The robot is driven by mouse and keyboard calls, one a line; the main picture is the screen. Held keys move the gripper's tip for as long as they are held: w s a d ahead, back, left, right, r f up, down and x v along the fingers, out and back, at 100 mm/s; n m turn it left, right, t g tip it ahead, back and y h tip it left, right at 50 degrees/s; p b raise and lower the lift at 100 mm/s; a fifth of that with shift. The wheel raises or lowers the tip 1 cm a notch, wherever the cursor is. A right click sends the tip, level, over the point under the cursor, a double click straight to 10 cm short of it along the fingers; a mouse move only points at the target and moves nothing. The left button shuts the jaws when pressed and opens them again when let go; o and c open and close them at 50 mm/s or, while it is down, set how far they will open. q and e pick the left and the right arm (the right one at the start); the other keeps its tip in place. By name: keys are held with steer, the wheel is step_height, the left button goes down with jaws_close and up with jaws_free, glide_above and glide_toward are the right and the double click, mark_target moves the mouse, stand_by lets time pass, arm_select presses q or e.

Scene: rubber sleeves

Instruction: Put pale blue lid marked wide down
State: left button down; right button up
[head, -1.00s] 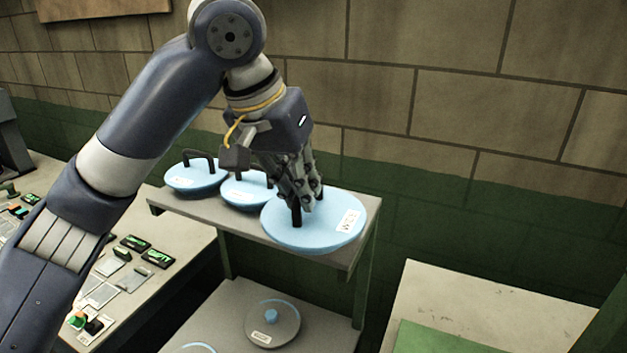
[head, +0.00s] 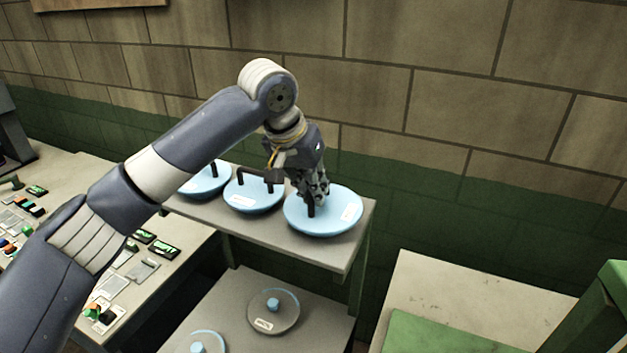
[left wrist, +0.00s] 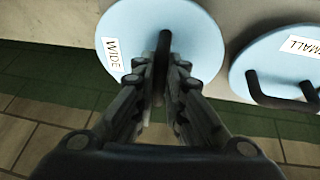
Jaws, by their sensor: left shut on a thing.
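The pale blue lid marked WIDE (head: 335,222) is at the right end of the upper grey shelf, round and about level, with a dark upright handle. My left gripper (head: 314,192) is above it with its fingers shut on that handle. In the left wrist view the lid (left wrist: 190,28) shows its WIDE label at the left, and the fingers (left wrist: 160,75) close on the dark handle. The lid looks at or just above the shelf top; I cannot tell whether it touches. My right gripper is not in view.
Two more pale blue lids, a middle one (head: 240,200) marked SMALL in the wrist view and a left one (head: 200,186), stand beside it on the upper shelf (head: 335,252). Grey lids (head: 285,318) lie on the lower shelf. A brick wall (head: 420,130) is behind.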

arm_select(q)
steer(key=shift+d+f, duration=0.1)
steer(key=c, duration=1.8)
jaws_free()
steer(key=shift+o, duration=0.7)
steer(key=shift+s+r+b, duration=0.1)
steer(key=shift+r+b, duration=0.3)
steer(key=shift+r, duration=0.1)
steer(key=b+v, duration=0.4)
steer(key=v, duration=0.7)
steer(key=shift+r, duration=0.1)
